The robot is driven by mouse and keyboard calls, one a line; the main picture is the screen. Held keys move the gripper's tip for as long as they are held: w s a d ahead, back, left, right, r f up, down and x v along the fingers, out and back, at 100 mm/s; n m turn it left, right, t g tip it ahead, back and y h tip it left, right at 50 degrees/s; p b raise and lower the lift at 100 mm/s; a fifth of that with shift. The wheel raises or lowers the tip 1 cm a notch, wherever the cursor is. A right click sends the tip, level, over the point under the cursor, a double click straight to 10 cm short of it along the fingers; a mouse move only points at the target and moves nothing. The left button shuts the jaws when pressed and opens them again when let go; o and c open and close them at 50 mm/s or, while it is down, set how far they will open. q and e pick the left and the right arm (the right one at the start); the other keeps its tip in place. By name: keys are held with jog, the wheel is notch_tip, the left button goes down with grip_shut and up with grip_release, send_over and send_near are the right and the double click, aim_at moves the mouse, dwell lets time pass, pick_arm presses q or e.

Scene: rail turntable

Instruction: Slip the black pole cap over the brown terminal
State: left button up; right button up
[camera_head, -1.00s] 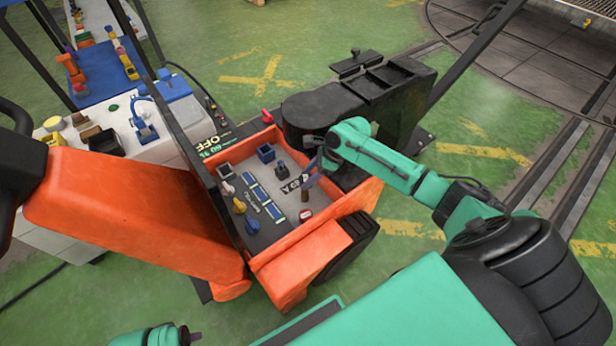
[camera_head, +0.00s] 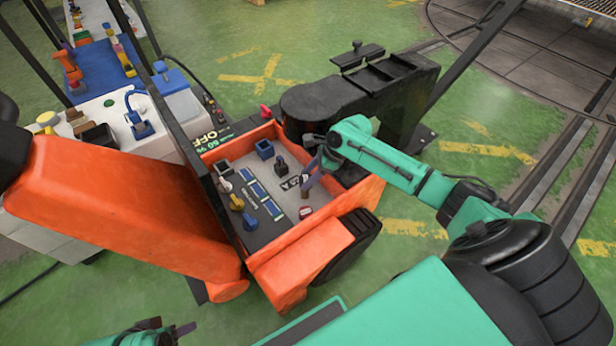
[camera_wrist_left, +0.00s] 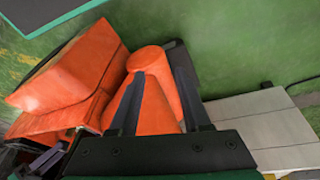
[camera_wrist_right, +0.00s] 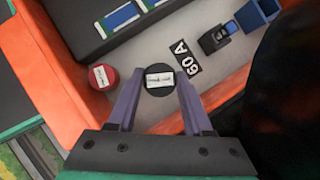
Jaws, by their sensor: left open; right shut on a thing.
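The black pole cap (camera_wrist_right: 158,82), round with a white label on top, is between the fingers of my right gripper (camera_wrist_right: 161,78). The gripper is shut on it, above the grey floor of the orange tray. In the head view my right gripper (camera_head: 307,180) reaches down into the tray's right part. The brown terminal (camera_head: 304,195) shows only as a small patch below the fingers. In the right wrist view the cap hides what is under it, so I cannot tell whether they touch. My left gripper (camera_wrist_left: 158,90) is open and empty, above an orange housing.
A red round cap (camera_wrist_right: 102,77) stands left of the held cap. A "60 A" label (camera_wrist_right: 180,58), a black-and-blue part (camera_wrist_right: 218,38) and a blue box (camera_wrist_right: 257,12) lie to the right. The orange tray wall (camera_head: 313,250) and a black machine body (camera_head: 330,108) stand close by.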

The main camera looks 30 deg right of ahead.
jog(key=shift+f+b, duration=0.45)
jog(key=shift+b, duration=0.1)
jog(key=shift+f+b, duration=0.3)
jog(key=shift+b, duration=0.25)
jog(key=shift+f, duration=0.55)
grip_shut()
jog(key=shift+s+f, duration=0.2)
jog(key=shift+f, duration=0.5)
pick_arm(q)
jog(key=w+d+f+t+h, duration=0.2)
jog(key=w+d+f+t, duration=0.1)
jog(key=d, duration=0.3)
jog(key=shift+w+d+f, duration=0.15)
jog(key=shift+w+f, duration=0.1)
jog(key=shift+f, duration=0.15)
pick_arm(e)
jog(key=shift+a+f, duration=0.1)
jog(key=shift+f, duration=0.05)
jog(key=shift+s+f, duration=0.15)
jog(key=shift+f, duration=0.05)
jog(key=o, duration=1.3)
grip_release()
jog(key=shift+f, duration=0.1)
pick_arm(q)
jog(key=shift+w, duration=0.1)
pick_arm(e)
jog(key=shift+w, duration=0.25)
